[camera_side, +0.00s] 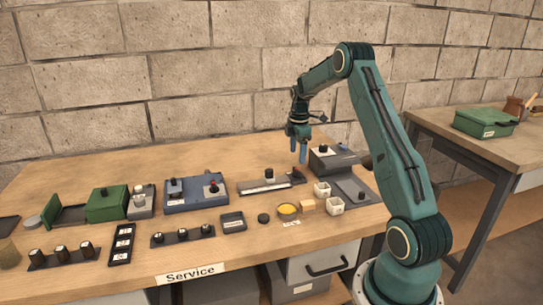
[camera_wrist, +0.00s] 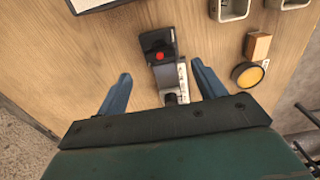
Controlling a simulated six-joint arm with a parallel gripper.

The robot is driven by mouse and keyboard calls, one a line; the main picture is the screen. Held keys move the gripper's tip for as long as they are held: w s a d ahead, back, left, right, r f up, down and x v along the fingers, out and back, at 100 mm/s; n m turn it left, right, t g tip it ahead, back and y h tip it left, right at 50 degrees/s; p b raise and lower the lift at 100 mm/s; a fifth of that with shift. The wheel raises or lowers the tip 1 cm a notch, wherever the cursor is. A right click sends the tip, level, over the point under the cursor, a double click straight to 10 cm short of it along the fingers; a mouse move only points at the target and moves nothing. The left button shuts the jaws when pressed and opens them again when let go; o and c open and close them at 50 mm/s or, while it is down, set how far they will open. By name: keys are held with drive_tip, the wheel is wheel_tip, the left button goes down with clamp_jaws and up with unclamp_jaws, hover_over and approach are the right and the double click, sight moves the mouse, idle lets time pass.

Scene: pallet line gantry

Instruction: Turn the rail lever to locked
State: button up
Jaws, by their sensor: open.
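A low grey rail unit (camera_side: 262,186) with a pale label lies on the bench, and it also shows in the wrist view (camera_wrist: 183,75). A black knob (camera_side: 270,173) stands on it; the knob is near the gripper body in the wrist view (camera_wrist: 171,98). At its other end is a dark block (camera_side: 297,175) with a red dot in the wrist view (camera_wrist: 159,56). I cannot tell which part is the lever or read its label. My gripper (camera_side: 298,157) is open and empty above the unit, its fingers either side of it in the wrist view (camera_wrist: 161,70).
A grey stepped unit (camera_side: 335,160) and white cups (camera_side: 335,206) stand to the right. A yellow disc (camera_side: 288,210) and wooden block (camera_side: 307,206) lie in front. A blue-grey box (camera_side: 195,192) is to the left. The bench behind the rail unit is clear.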

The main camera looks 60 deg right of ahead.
sight(297, 169)
drive_tip(key=shift+f, duration=3.25)
drive_tip(key=c, duration=1)
